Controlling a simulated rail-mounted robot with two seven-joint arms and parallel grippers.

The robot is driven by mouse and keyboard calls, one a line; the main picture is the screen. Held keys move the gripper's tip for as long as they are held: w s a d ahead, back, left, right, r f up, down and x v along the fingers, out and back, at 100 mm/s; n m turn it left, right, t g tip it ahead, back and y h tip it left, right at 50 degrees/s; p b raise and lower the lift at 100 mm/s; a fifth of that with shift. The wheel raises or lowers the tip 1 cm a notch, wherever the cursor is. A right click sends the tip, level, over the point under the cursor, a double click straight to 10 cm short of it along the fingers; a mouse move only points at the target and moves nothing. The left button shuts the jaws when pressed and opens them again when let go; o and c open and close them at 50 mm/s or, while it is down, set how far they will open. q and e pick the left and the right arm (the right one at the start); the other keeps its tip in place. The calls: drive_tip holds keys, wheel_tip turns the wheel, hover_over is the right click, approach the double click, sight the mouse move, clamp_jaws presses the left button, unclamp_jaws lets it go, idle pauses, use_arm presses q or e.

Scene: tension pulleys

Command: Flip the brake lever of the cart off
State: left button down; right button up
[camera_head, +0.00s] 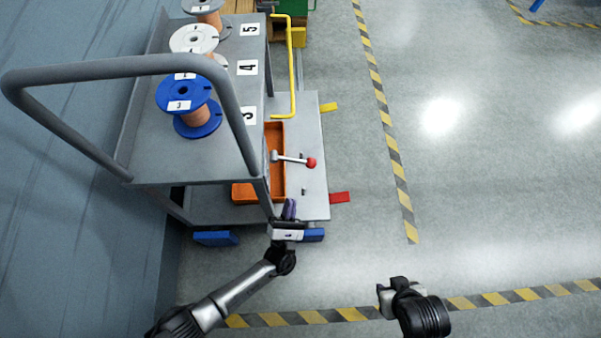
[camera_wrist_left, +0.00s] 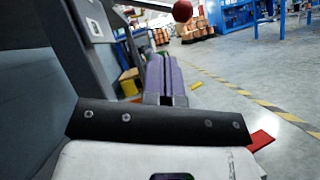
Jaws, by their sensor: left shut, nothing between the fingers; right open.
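The grey cart (camera_head: 310,150) stands at the left against the wall. Its brake lever (camera_head: 291,159), a metal rod with a red ball knob (camera_head: 312,163), points right above the lower deck. My left gripper (camera_head: 290,206) is at the cart's near end, below the lever in the picture and apart from it. Its purple fingers (camera_wrist_left: 163,78) are shut and empty. In the left wrist view the red knob (camera_wrist_left: 182,11) shows at the top, beyond and above the fingertips. My right gripper (camera_head: 385,298) is open over the floor, away from the cart.
Spools, including a blue one (camera_head: 190,105), stand on the cart's upper shelf. An orange bin (camera_head: 277,132) is beside the lever. The grey push handle (camera_head: 110,68) arches over the near end, close to my left gripper. A yellow rail (camera_head: 292,70) is farther back. Floor on the right is clear.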

sight(294, 160)
idle(0.3)
use_arm(q)
drive_tip(key=b+x, duration=0.2)
drive_tip(key=x, duration=0.8)
drive_tip(key=shift+b, duration=0.4)
drive_tip(key=shift+r, duration=0.1)
